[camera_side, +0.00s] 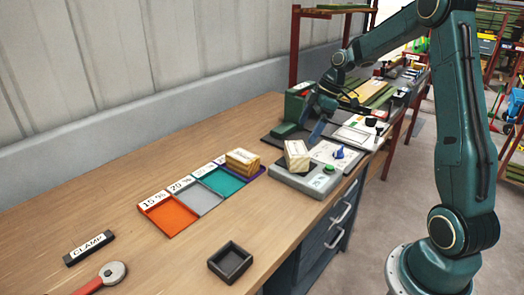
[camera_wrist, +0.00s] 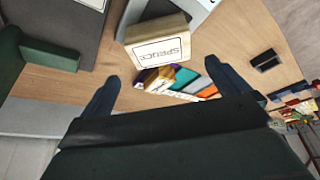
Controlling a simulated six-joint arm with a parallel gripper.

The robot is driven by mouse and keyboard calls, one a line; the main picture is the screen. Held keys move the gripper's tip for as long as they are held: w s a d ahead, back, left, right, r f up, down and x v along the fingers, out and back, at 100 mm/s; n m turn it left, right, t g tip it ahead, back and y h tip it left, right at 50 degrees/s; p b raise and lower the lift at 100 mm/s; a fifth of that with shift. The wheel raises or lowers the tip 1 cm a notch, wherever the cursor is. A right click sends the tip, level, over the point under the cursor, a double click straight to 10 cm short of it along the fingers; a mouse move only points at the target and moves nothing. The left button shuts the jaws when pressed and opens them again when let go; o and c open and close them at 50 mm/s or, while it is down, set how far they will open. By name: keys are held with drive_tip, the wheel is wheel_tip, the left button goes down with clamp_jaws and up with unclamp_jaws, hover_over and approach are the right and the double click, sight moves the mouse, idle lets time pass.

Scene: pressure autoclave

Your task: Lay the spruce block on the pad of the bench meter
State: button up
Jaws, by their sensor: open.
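The spruce block (camera_side: 297,155) is a pale wooden block with a white label. It sits on top of the bench meter (camera_side: 322,181), a flat grey unit with a green button. My gripper (camera_wrist: 165,84) is open and empty. In the side view my gripper (camera_side: 319,121) is behind and above the block, apart from it.
Another wooden block (camera_side: 242,161) sits by the teal tray (camera_side: 222,183) and purple tray. Grey and orange (camera_side: 170,216) trays lie left. A small black tray (camera_side: 230,262) is at the front. A green device (camera_side: 298,102) stands behind. The bench's left part is mostly clear.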

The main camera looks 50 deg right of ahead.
drive_tip(key=shift+v, duration=0.75)
drive_tip(key=s+a+r+m+h, duration=0.1)
drive_tip(key=s+a+r+m, duration=0.1)
drive_tip(key=s+a+r, duration=0.4)
drive_tip(key=s+a+r+m+h, duration=0.1)
drive_tip(key=s+a+r+m, duration=0.15)
drive_tip(key=a, duration=0.55)
drive_tip(key=s+a+m+t, duration=0.1)
drive_tip(key=s+a+m, duration=0.1)
drive_tip(key=s, duration=0.5)
drive_tip(key=s+a+m+t+h, duration=0.1)
drive_tip(key=s+a, duration=0.3)
drive_tip(key=s, duration=0.4)
drive_tip(key=shift+r+m, duration=0.4)
drive_tip(key=shift+m, duration=0.35)
drive_tip(key=shift+a, duration=0.1)
